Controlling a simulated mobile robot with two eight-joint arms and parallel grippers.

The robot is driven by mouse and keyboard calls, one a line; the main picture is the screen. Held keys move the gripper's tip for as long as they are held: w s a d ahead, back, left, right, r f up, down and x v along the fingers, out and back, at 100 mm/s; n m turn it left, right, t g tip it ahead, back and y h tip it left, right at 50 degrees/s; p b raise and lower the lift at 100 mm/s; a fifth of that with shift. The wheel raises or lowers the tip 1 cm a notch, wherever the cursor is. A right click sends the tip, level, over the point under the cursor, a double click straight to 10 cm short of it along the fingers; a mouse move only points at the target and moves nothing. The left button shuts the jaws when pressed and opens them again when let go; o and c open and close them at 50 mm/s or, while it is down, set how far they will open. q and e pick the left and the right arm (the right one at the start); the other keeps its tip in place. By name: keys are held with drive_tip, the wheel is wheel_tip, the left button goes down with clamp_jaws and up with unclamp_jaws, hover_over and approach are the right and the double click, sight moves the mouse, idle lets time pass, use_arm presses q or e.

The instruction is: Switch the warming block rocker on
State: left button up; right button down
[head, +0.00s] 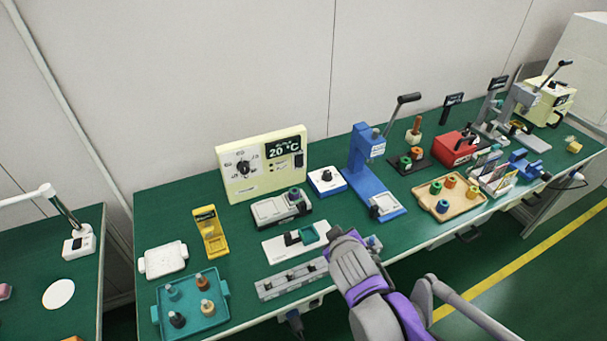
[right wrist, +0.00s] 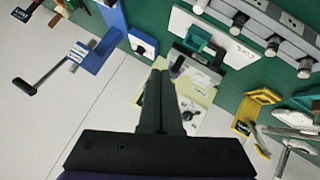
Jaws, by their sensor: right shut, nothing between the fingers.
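A cream unit (head: 262,165) with a dial and a display reading 20 °C stands at the back of the green bench. I cannot tell which part is the warming block rocker. A grey block (head: 268,211) with a small green and purple part on top sits in front of the unit. My left gripper is out of view.
A small blue-edged white box (head: 324,186) with a black knob and a blue lever press (head: 372,185) stand to the right. A yellow holder (head: 211,232) and a teal tray (head: 213,321) are left. A grey rail (head: 281,286) lies along the front edge.

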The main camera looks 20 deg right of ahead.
sight(300, 165)
drive_tip(key=w+d+n+t+b, duration=0.3)
drive_tip(key=w+d+n+t, duration=0.3)
drive_tip(key=w, duration=0.6)
drive_tip(key=w+f+n+t+y+b, duration=0.1)
drive_tip(key=w+f+n+y+b, duration=0.2)
drive_tip(key=n, duration=0.6)
wheel_tip(300, 165, down, 4)
drive_tip(key=shift+w+r+n+y, duration=0.1)
drive_tip(key=shift+w+n+y, duration=0.3)
drive_tip(key=shift+w, duration=0.85)
drive_tip(key=shift+w+a, duration=0.1)
drive_tip(key=w, duration=0.4)
drive_tip(key=w+f, duration=0.1)
drive_tip(key=w, duration=0.8)
drive_tip(key=shift+w+f+p, duration=0.3)
drive_tip(key=shift+w+p, duration=0.1)
